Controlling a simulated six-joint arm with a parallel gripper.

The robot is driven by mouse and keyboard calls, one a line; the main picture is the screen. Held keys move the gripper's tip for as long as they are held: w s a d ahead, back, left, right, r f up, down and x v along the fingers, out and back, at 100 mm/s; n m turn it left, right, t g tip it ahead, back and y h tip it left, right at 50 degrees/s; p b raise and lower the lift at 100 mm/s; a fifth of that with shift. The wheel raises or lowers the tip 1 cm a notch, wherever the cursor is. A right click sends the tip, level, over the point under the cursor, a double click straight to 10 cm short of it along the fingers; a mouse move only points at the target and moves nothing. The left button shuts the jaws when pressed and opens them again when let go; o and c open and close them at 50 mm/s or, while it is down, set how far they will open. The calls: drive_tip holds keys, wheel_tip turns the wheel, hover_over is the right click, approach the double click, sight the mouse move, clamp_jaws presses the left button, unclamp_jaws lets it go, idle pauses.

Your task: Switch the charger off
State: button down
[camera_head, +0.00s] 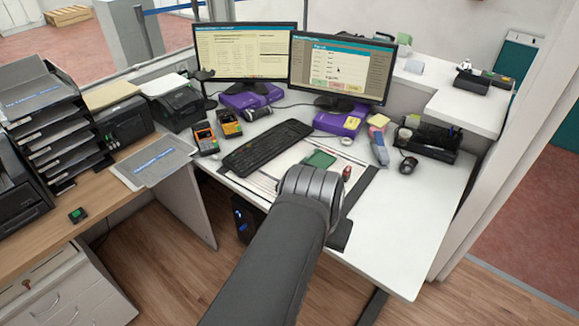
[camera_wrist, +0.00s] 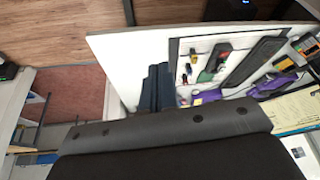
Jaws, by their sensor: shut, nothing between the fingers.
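A small black box with a green top (camera_head: 77,214) lies on the wooden counter at the left in the head view. It may be the charger's switch, but I cannot tell for sure. Two handheld devices, one with an orange edge (camera_head: 228,123) and one darker (camera_head: 205,138), stand left of the keyboard; whether they sit in a charger is unclear. My gripper (camera_wrist: 158,68) shows in the wrist view with its dark fingers together and empty, above the white desk. In the head view my arm hides the fingers, over the desk's front part, well right of the green-topped box.
The white desk (camera_head: 420,225) bears a keyboard (camera_head: 266,147), two monitors (camera_head: 342,68), a green pad (camera_head: 320,159), a mouse (camera_head: 408,165) and a black organiser (camera_head: 430,138). The front wooden counter is mostly clear.

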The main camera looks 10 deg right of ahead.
drive_tip(key=w+d+m+g+y, duration=0.1)
drive_tip(key=w+d, duration=0.2)
drive_tip(key=w, duration=0.8)
drive_tip(key=w+d+m+g, duration=0.1)
drive_tip(key=w+d+g, duration=0.1)
drive_tip(key=w, duration=0.8)
drive_tip(key=w+a+f+y, duration=0.1)
drive_tip(key=w+a+f, duration=0.2)
drive_tip(key=w+f, duration=0.65)
drive_tip(key=w+a+f, duration=0.3)
drive_tip(key=w+f, duration=0.5)
drive_tip(key=w, duration=0.2)
drive_tip(key=shift+g, duration=0.4)
drive_tip(key=shift+s+d+f, duration=0.1)
drive_tip(key=shift+f, duration=1.5)
drive_tip(key=shift+s+d+f, duration=0.1)
drive_tip(key=shift+f, duration=1.5)
drive_tip(key=shift+f, duration=0.65)
drive_tip(key=shift+r, duration=1.85)
